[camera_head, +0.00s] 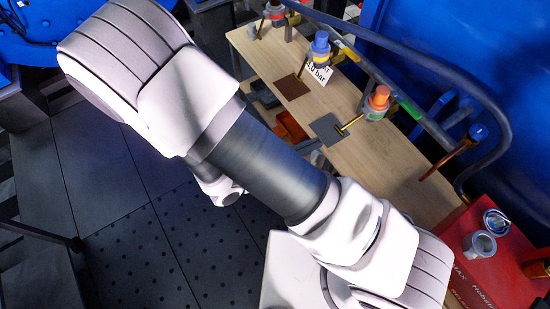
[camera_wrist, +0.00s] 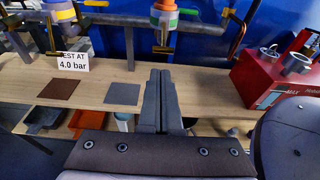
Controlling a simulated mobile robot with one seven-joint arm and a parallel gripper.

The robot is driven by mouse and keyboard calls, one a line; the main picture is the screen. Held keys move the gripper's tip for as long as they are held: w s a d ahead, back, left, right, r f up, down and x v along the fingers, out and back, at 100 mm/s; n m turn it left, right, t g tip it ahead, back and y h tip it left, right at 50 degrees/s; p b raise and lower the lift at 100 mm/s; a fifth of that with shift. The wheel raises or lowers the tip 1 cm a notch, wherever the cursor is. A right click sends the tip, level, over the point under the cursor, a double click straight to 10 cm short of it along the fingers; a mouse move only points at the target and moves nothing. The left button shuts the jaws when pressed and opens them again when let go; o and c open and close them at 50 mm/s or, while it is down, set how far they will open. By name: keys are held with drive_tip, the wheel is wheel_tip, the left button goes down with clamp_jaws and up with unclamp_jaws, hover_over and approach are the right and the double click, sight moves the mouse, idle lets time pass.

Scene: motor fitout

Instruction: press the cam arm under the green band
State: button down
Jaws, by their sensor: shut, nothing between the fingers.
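The unit with the green band (camera_head: 375,115) hangs at the pipe above the bench, with an orange cap (camera_head: 380,92) on top. A thin yellow cam arm (camera_head: 351,123) sticks out from it to the lower left, over a grey square. In the wrist view the green band (camera_wrist: 164,17) is at the top centre, and the cam arm's yellow end (camera_wrist: 163,49) shows below it. My gripper (camera_wrist: 162,74) is shut and empty, its fingertips just below that end in the picture. Contact cannot be told. In the head view my gripper is hidden behind my arm.
A blue-capped unit (camera_head: 320,47) with a "4.0 bar" card (camera_wrist: 74,62) stands to the left. Brown (camera_wrist: 58,89) and grey (camera_wrist: 122,94) squares lie on the wooden bench (camera_wrist: 205,95). A red box (camera_wrist: 275,75) stands at the right.

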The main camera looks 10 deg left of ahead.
drive_tip(key=v, duration=1)
drive_tip(key=shift+s+a, duration=0.25)
